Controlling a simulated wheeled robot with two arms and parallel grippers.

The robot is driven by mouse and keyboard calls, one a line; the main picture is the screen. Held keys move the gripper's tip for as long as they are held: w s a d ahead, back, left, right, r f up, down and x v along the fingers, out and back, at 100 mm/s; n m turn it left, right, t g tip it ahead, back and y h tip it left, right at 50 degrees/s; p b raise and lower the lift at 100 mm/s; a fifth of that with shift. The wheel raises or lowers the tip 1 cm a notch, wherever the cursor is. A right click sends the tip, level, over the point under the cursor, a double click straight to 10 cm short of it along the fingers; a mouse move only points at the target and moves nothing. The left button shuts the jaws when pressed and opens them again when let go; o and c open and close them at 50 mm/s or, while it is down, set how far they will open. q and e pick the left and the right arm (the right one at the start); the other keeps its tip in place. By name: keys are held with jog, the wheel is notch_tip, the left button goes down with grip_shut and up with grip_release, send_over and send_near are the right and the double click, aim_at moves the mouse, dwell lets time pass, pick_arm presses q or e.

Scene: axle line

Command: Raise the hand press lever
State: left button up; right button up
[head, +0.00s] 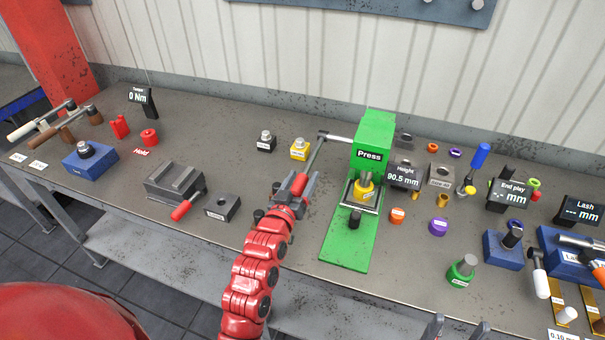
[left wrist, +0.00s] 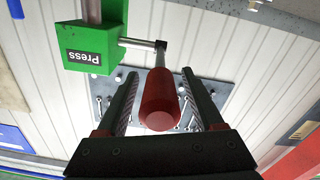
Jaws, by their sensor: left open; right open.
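The green hand press (head: 373,138) stands on the bench, labelled "Press". It also shows upside down in the left wrist view (left wrist: 88,45). Its metal lever (head: 314,156) runs from a joint at the press's left side down toward me and ends in a red handle (head: 299,184). My left gripper (head: 292,189) is open at that handle. In the left wrist view the red handle (left wrist: 160,105) lies between the two spread fingers, with gaps on both sides. My right gripper (head: 457,328) shows only its spread fingertips at the bottom edge, open and away from the press.
A yellow part (head: 364,188) sits under the press ram. A grey vise (head: 174,181) is further left. Displays, coloured rings and a green-based part (head: 462,271) crowd the right side.

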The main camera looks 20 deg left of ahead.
pick_arm(q)
jog(key=shift+w, duration=0.35)
grip_shut()
dwell(1.3)
